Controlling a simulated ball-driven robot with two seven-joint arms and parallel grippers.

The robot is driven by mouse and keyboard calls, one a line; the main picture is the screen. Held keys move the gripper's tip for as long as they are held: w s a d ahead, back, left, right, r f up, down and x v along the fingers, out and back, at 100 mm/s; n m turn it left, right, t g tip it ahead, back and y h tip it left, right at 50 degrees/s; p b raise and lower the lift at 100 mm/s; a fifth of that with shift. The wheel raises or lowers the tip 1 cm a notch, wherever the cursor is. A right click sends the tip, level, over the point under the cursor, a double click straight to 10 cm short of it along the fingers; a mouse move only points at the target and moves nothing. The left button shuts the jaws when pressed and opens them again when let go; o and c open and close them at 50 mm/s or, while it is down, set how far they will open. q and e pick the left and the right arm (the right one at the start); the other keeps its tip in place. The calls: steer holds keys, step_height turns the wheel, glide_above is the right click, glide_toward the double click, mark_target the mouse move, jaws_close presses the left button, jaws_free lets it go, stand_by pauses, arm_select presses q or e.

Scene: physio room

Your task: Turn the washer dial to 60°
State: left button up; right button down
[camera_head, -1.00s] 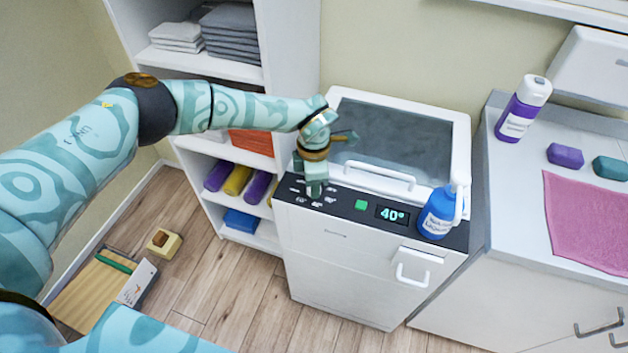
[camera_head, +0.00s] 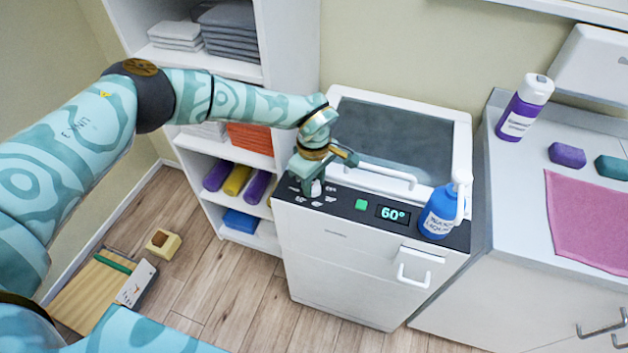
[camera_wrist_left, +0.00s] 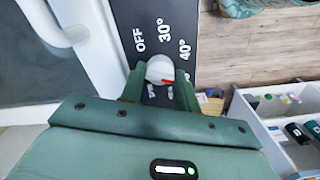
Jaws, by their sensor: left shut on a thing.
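The white washer (camera_head: 345,255) stands in the middle of the head view with a black control panel on its front top edge. Its display (camera_head: 392,214) reads 60°. My left gripper (camera_head: 312,190) is over the left part of the panel, shut on the dial (camera_head: 316,188). In the left wrist view the round white dial (camera_wrist_left: 160,68) with a red mark sits between the two green fingers; OFF, 30° and 40° show beside it, and the lower labels are partly hidden. A green button (camera_head: 361,204) is right of the dial. My right gripper is not in view.
A blue bottle (camera_head: 437,212) stands on the panel's right end. The washer's lid handle (camera_head: 386,172) is just behind the panel. A shelf unit (camera_head: 190,142) stands to the left, and a counter (camera_head: 520,190) with a purple bottle (camera_head: 523,108) to the right.

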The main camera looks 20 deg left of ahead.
mark_target(314, 184)
arm_select(q)
steer(key=shift+m, duration=0.4)
steer(key=o, duration=1)
steer(key=shift+c, duration=0.2)
step_height(314, 184, up, 16)
steer(key=p, duration=0.2)
steer(key=shift+r+p, duration=0.15)
steer(key=shift+p, duration=0.2)
